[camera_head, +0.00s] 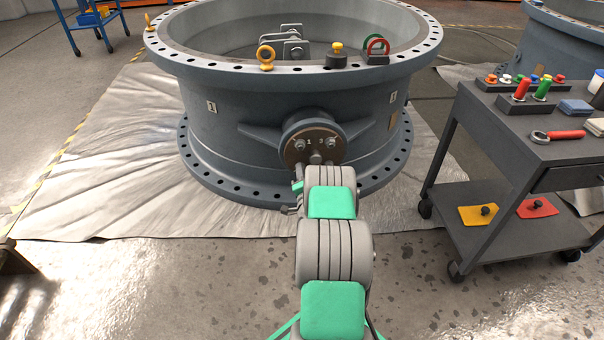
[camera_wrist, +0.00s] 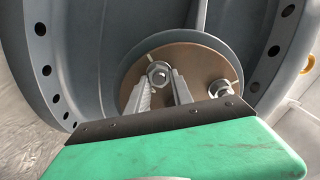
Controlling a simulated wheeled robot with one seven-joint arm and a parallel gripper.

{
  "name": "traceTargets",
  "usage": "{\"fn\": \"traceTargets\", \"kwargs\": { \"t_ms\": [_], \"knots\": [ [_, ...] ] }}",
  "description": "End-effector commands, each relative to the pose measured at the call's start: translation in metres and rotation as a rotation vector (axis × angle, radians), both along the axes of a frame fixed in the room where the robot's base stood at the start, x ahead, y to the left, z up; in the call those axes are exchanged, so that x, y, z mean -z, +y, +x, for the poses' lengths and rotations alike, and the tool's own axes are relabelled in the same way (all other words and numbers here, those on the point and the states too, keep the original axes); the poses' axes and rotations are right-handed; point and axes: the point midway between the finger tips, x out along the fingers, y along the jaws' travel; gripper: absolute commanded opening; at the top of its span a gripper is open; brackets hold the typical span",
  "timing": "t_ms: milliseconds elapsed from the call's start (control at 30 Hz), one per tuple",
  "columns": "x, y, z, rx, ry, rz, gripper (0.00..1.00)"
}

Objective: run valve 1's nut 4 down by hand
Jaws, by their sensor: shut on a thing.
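Valve 1 (camera_head: 285,105) is a big blue-grey ring body with a round brown-faced boss (camera_head: 313,140) low on its near side. A second nut (camera_wrist: 220,88) sits to the right on the same brown face (camera_wrist: 200,65). No number for the held nut is readable here.
A dark tool cart (camera_head: 540,150) stands at the right, with coloured tools on top and yellow and red plates on its lower shelf. A silver sheet (camera_head: 100,170) lies under the valve. A blue cart (camera_head: 88,20) is at the back left.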

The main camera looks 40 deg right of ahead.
Motion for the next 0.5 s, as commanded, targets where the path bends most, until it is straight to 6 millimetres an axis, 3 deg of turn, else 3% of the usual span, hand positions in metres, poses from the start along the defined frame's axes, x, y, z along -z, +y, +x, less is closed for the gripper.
{"fn": "traceTargets", "kwargs": {
  "t_ms": [500],
  "knots": [
    [0.0029,-0.0002,-0.0006,0.000,-0.276,0.405,0.00]
  ]
}}
